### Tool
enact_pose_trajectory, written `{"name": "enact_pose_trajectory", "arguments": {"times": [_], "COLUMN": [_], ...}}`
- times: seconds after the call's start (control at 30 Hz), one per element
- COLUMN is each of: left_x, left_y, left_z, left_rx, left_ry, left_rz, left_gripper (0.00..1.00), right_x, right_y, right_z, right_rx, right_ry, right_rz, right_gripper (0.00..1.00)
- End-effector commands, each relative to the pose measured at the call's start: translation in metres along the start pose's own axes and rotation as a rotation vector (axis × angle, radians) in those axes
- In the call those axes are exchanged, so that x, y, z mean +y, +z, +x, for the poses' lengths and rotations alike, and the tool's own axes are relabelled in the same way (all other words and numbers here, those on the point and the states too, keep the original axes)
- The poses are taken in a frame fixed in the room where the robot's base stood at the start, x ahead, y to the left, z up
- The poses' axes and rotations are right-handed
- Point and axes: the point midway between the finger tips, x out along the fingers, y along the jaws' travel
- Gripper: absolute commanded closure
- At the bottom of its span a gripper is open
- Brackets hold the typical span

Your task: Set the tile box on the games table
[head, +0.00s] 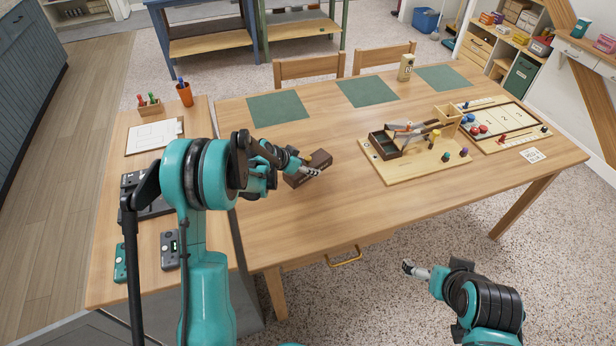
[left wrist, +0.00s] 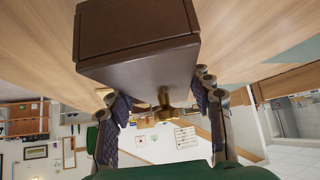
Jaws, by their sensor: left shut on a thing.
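The tile box is a dark brown box (head: 318,163) in my left gripper (head: 302,168), over the left part of the wooden games table (head: 270,225). In the left wrist view the brown box (left wrist: 137,45) fills the upper middle, with a brass knob on its near face. Whether the box touches the tabletop is unclear. My right gripper (head: 408,268) is low, in front of the table's edge, with nothing seen in it; its finger gap is not clear.
A wooden board (head: 420,168) with an open dark tray (head: 385,146) and pegs stands right of the box. Green mats (head: 278,108) lie along the far edge. A game board (head: 510,118) is at the right. The front middle of the tabletop is clear.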

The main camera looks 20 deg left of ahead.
Motion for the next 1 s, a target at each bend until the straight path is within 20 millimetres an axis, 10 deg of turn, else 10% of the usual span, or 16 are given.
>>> {"name": "enact_pose_trajectory", "arguments": {"times": [0.83, 0.87, 1.0], "left_x": [-0.007, -0.007, -0.007], "left_y": [0.029, 0.030, 0.029], "left_z": [0.041, 0.041, 0.041], "left_rx": [0.000, 0.000, 0.000], "left_ry": [-0.001, -0.001, 0.000], "left_rz": [-0.001, 0.000, 0.000], "left_gripper": [0.87, 0.46, 0.28], "right_x": [0.000, 0.000, 0.000], "right_y": [0.015, 0.015, 0.015], "right_z": [0.022, 0.022, 0.021], "right_rx": [0.000, 0.000, 0.000], "right_ry": [0.000, 0.000, 0.000], "right_rz": [0.000, 0.000, 0.000], "right_gripper": [0.00, 0.00, 0.00]}}
